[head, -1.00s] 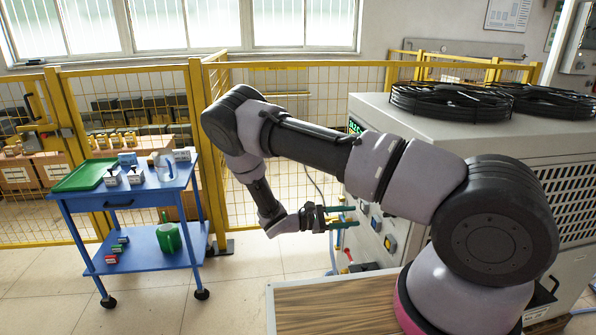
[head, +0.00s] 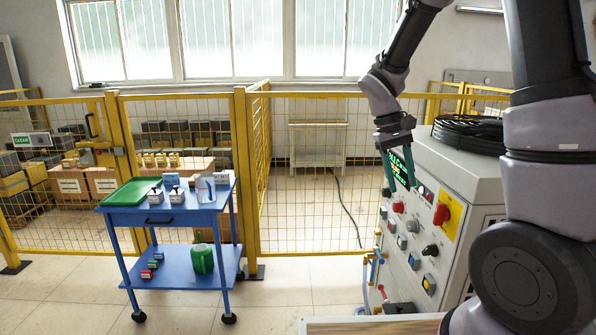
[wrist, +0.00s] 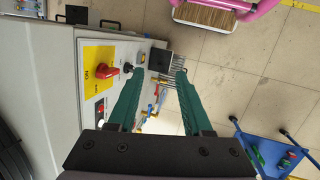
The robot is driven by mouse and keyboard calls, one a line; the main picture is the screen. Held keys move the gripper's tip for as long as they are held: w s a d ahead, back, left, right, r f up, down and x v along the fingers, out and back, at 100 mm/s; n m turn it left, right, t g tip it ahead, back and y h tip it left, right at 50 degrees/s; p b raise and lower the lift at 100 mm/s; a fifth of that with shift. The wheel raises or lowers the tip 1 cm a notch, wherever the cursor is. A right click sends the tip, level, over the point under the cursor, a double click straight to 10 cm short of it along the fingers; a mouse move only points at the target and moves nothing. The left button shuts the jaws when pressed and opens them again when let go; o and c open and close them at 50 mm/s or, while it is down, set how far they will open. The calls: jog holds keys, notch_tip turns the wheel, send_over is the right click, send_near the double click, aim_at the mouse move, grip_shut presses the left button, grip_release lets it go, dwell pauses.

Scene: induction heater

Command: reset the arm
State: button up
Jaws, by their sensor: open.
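My gripper (head: 397,172) is raised in front of the upper part of the grey machine's control panel in the head view, fingers pointing down. Its two green fingers are apart, with nothing between them. The wrist view shows the same open gripper (wrist: 157,85) from above, with the floor and part of the machine beyond the fingers. My arm is folded upward at the right of the head view.
The grey machine (head: 465,180) has a red switch on a yellow plate (head: 442,208) and several knobs. A blue cart (head: 178,215) with a green tray (head: 131,192) stands left. Yellow fencing (head: 180,98) runs behind. Floor between cart and machine is clear.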

jog(key=s+r+m+t+y, duration=0.2)
jog(key=s+r+t, duration=0.2)
jog(key=r, duration=0.5)
jog(key=s+r+m+t+y, duration=0.3)
jog(key=s+r+t, duration=0.2)
jog(key=s+r, duration=0.3)
jog(key=shift+s+r, duration=0.4)
jog(key=shift+r, duration=0.2)
jog(key=shift+a, duration=0.1)
